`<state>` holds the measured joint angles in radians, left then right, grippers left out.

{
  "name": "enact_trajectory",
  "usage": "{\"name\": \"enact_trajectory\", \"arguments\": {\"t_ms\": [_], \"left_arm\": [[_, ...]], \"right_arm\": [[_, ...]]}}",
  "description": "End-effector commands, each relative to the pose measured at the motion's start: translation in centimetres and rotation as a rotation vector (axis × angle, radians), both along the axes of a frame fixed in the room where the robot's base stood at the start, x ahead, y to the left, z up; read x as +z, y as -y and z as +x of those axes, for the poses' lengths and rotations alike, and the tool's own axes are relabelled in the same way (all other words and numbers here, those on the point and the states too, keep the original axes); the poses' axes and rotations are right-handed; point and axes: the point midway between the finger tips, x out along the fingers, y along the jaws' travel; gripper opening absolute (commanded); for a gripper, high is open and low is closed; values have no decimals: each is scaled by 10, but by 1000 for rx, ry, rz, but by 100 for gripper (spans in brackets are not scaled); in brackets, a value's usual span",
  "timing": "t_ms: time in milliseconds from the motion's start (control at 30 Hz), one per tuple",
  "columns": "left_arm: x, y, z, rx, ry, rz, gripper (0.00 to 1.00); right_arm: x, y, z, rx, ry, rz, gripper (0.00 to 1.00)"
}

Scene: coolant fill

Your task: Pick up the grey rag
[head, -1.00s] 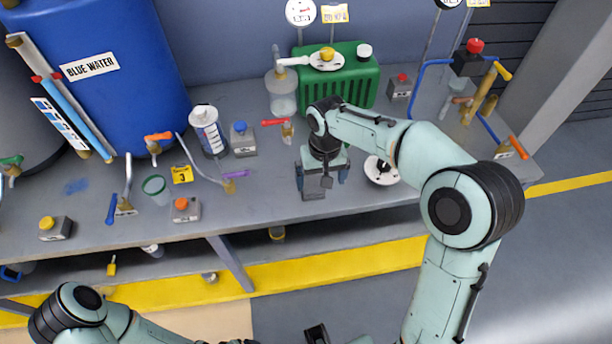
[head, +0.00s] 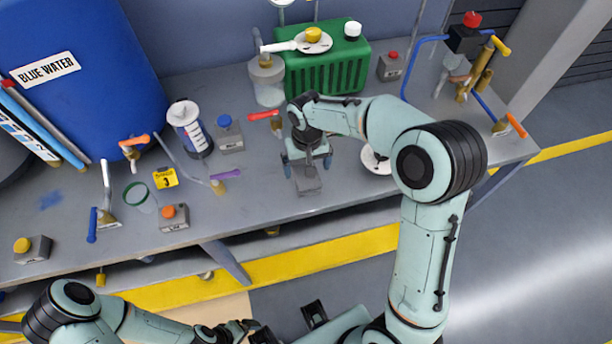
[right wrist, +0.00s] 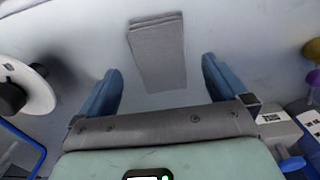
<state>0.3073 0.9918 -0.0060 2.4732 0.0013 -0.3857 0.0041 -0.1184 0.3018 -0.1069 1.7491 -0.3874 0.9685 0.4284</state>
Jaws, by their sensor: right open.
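The grey rag (head: 309,185) is a folded rectangle lying flat on the grey workbench, near its front edge. In the right wrist view the rag (right wrist: 158,55) lies ahead of the fingers, roughly midway between their lines. My right gripper (head: 308,166) is open and empty above the bench, just behind the rag in the head view. Its two blue fingers (right wrist: 162,66) stand wide apart in the right wrist view and do not visibly touch the rag. My left gripper (head: 250,331) is low at the bottom of the head view, away from the bench; its jaws are unclear.
A white round dish (head: 376,160) is right of the rag, partly behind my arm. A red-handled valve (head: 275,121) and a green radiator-like box (head: 328,69) stand behind my gripper. A grey box with an orange button (head: 174,217) is to the left. Bench between is clear.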

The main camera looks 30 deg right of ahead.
Motion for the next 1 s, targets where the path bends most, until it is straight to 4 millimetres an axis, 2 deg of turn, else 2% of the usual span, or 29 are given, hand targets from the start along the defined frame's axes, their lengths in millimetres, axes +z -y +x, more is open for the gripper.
{"name": "enact_trajectory", "arguments": {"t_ms": [233, 367, 567, 733, 767, 1000], "left_arm": [[-1, 0, 0, 0, 0, 0, 93], [-1, 0, 0, 0, 0, 0, 93], [-1, 0, 0, 0, 0, 0, 93], [-1, 0, 0, 0, 0, 0, 93], [-1, 0, 0, 0, 0, 0, 93], [-1, 0, 0, 0, 0, 0, 93]], "right_arm": [[-38, 0, -1, -1, -4, -1, 100], [-45, 0, -1, -1, -2, -1, 100], [-45, -1, 0, 0, -1, -1, 100], [-45, -1, 0, 0, -1, -1, 45], [-45, -1, 0, 0, -1, -1, 42], [-45, -1, 0, 0, -1, -1, 42]]}}
